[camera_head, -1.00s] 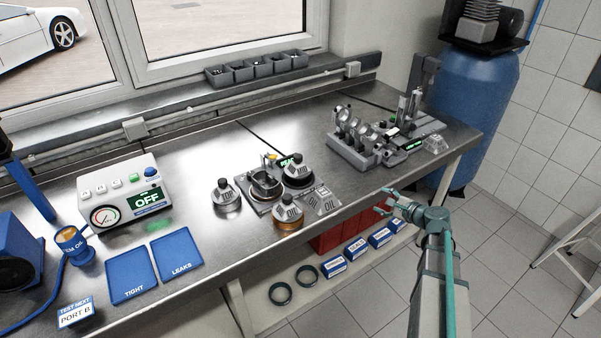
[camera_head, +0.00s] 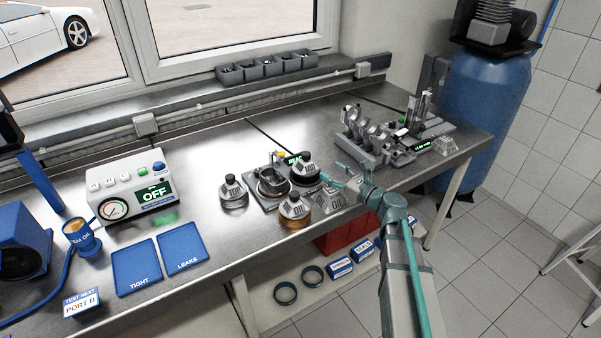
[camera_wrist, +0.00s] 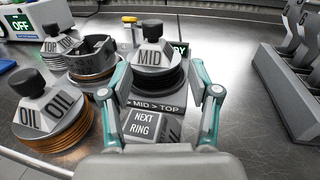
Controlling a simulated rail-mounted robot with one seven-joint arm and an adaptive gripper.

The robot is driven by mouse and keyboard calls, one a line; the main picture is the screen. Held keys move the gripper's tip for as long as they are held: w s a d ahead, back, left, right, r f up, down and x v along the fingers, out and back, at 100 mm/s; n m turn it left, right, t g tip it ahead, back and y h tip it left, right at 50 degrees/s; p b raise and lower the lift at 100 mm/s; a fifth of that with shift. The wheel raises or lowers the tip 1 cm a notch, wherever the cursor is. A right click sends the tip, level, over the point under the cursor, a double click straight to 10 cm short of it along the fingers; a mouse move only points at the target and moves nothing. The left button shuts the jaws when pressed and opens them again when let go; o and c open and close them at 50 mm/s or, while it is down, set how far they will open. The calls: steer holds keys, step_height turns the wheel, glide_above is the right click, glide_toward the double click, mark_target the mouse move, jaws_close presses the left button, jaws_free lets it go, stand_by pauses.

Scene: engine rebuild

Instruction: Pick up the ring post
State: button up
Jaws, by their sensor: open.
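Three ring posts with black knobs stand on the bench. The MID post (camera_wrist: 150,58) carries dark rings and shows between my fingers in the wrist view, a little beyond them; it also shows in the head view (camera_head: 305,172). The OIL post (camera_head: 294,212) carries copper-coloured rings and also shows in the wrist view (camera_wrist: 48,108). The TOP post (camera_head: 232,192) stands at the left. My gripper (camera_wrist: 160,82) is open and empty, its fingers spread on either side of the MID post's image. In the head view my gripper (camera_head: 336,176) is just right of the MID post.
A piston in a fixture (camera_head: 271,183) stands between the posts, close to the MID post. A "NEXT RING" sign (camera_wrist: 143,125) lies in front of it. A grey rack (camera_head: 365,145) stands to the right. TIGHT (camera_head: 137,268) and LEAKS (camera_head: 183,246) mats lie at the left.

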mark_target(306, 157)
steer(key=shift+a, duration=0.65)
steer(key=p+x, duration=0.1)
steer(key=x, duration=0.4)
steer(key=shift+w+a+p, duration=0.15)
steer(key=shift+p, duration=0.25)
steer(key=p+x, duration=0.1)
steer(key=x, duration=0.2)
steer(key=p+x, duration=0.1)
steer(key=shift+w+a+r+p, duration=0.2)
steer(key=shift+a+r+p, duration=0.05)
steer(key=shift+r+p, duration=0.1)
steer(key=shift+w+a+f, duration=0.1)
steer(key=shift+w+a, duration=0.05)
steer(key=shift+a, duration=0.05)
jaws_close()
